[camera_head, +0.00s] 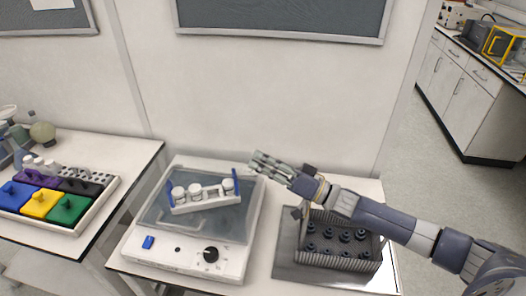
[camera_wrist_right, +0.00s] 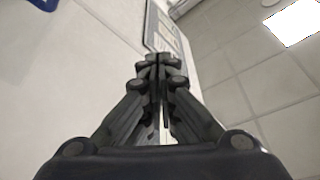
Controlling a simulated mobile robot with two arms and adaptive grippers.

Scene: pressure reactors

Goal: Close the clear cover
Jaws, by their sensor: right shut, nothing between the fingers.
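A white benchtop device (camera_head: 185,262) stands on the middle table, with a blue switch and a black knob on its front. A grey, see-through panel (camera_head: 160,213), which looks like the clear cover, shows over its top; I cannot tell its exact angle. A white rack of vials (camera_head: 205,203) with blue ends shows within the panel's outline. My right gripper (camera_head: 257,162) is at the device's back right corner, shut and empty; I cannot tell whether it touches the cover. Its shut fingers also show in the right wrist view (camera_wrist_right: 158,62). My left gripper is out of view.
A ridged metal box (camera_head: 338,262) with several black knobs stands right of the device, under my right arm. A tray (camera_head: 100,212) of coloured blocks is on the left table. A wall (camera_head: 270,100) stands close behind.

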